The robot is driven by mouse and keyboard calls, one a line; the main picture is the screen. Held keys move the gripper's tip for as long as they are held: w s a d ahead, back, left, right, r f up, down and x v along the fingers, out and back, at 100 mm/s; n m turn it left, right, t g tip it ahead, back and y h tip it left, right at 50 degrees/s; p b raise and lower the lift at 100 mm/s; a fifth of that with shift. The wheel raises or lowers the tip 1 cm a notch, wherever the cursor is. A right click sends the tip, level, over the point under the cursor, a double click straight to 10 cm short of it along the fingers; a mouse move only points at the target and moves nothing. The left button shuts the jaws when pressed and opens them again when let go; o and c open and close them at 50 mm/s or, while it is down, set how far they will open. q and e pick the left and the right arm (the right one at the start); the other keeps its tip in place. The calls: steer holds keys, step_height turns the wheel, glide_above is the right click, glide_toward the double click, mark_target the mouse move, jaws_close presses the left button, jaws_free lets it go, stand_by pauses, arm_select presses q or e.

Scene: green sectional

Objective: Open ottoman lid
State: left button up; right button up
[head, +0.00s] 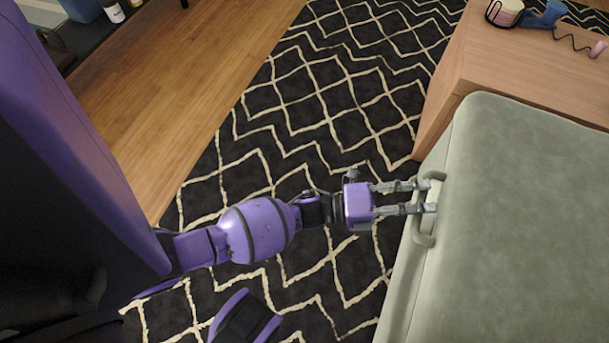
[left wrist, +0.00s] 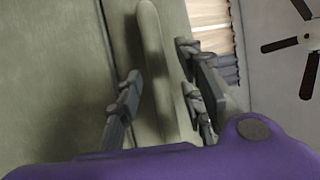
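The ottoman (head: 520,215) is grey-green, with its lid down, at the right of the head view. A long padded handle (head: 424,238) of the same colour is on its left side; it also shows in the left wrist view (left wrist: 152,55). My left gripper (head: 428,196) is at this handle with its fingers spread apart. In the left wrist view the handle lies between the fingers, with a gap visible on both sides. Where the fingertips overlap the handle, contact is hard to judge. My right gripper is in neither view.
A wooden table (head: 500,65) stands just behind the ottoman, with a pink-and-white cup-like item (head: 505,12) and a blue item (head: 545,15) on top. A black patterned rug (head: 310,110) and wooden floor (head: 185,75) lie open to the left. A dark shelf stands at the upper left.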

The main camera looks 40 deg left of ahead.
arm_select(q)
steer(key=shift+w+d+r, duration=0.1)
steer(key=shift+w+d, duration=0.1)
steer(key=shift+d, duration=0.1)
jaws_close()
